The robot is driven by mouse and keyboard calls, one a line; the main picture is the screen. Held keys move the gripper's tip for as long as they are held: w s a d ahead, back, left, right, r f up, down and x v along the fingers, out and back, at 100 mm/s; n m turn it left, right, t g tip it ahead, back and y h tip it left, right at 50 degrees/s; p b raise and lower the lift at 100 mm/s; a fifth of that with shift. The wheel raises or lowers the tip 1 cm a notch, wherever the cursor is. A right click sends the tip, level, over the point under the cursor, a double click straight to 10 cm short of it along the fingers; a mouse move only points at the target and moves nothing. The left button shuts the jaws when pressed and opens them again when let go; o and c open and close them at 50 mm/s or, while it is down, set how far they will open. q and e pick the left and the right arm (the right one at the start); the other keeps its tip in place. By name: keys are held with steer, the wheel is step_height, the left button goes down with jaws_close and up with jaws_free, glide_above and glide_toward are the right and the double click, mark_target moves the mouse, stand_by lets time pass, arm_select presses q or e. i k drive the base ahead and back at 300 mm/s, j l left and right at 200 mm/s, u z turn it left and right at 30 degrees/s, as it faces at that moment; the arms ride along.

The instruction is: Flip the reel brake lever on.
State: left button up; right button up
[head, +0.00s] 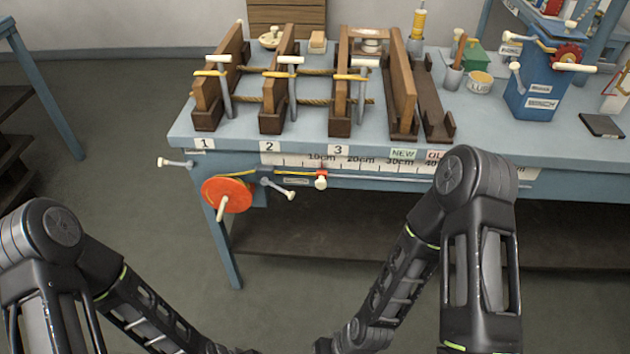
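An orange-red reel (238,190) with a pale crank handle (222,207) is mounted on the front of the blue workbench, below label 1. Just right of the reel, a grey lever with a white knob (290,195) slants down to the right. Another grey lever with a white knob (163,162) sticks out left from the bench's left edge. No label shows which one is the reel brake lever. Both my arms reach down to the bottom edge of the head view, well short of the bench front. My grippers are out of frame.
The blue bench top (545,150) carries wooden frames with clamps and ropes, and a blue winch machine (535,92) at the right. The floor before the reel is clear.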

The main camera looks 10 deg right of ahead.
mark_target(189, 165)
steer(key=i+j, duration=0.3)
steer(key=j, duration=0.15)
steer(key=i+j, duration=0.35)
steer(key=j, duration=0.15)
steer(key=i+j, duration=0.3)
steer(key=j, duration=0.15)
